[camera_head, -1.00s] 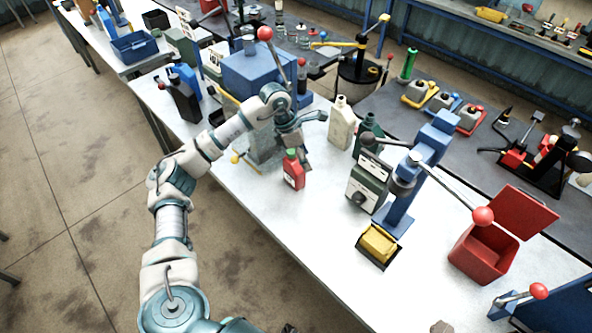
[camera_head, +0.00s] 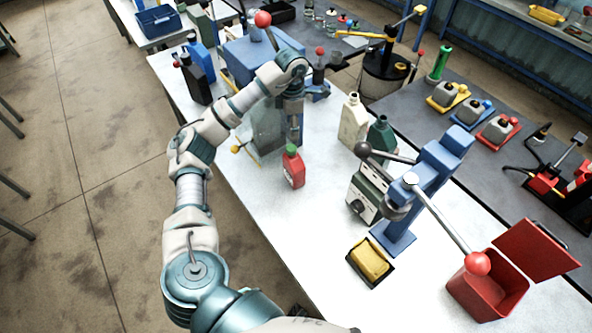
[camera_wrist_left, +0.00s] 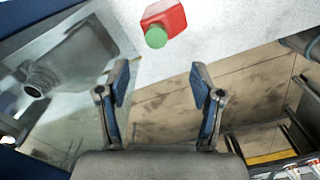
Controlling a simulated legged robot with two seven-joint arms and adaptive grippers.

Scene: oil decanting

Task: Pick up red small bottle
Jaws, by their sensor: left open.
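The small red bottle (camera_head: 293,172) with a green cap stands upright on the white table, near its left edge in the head view. In the left wrist view the red bottle (camera_wrist_left: 167,17) shows at the top, beyond the fingertips and apart from them. My left gripper (camera_head: 294,132) hangs just behind the bottle in the head view. In the wrist view its two blue-padded fingers (camera_wrist_left: 160,80) are spread with nothing between them. My right gripper is not in view.
A cream bottle (camera_head: 353,121) and a dark green bottle (camera_head: 381,137) stand to the right. A blue press (camera_head: 430,175) and an open red box (camera_head: 485,290) stand farther right. A clear container (camera_head: 266,132) is beside my gripper. The table in front of the red bottle is bare.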

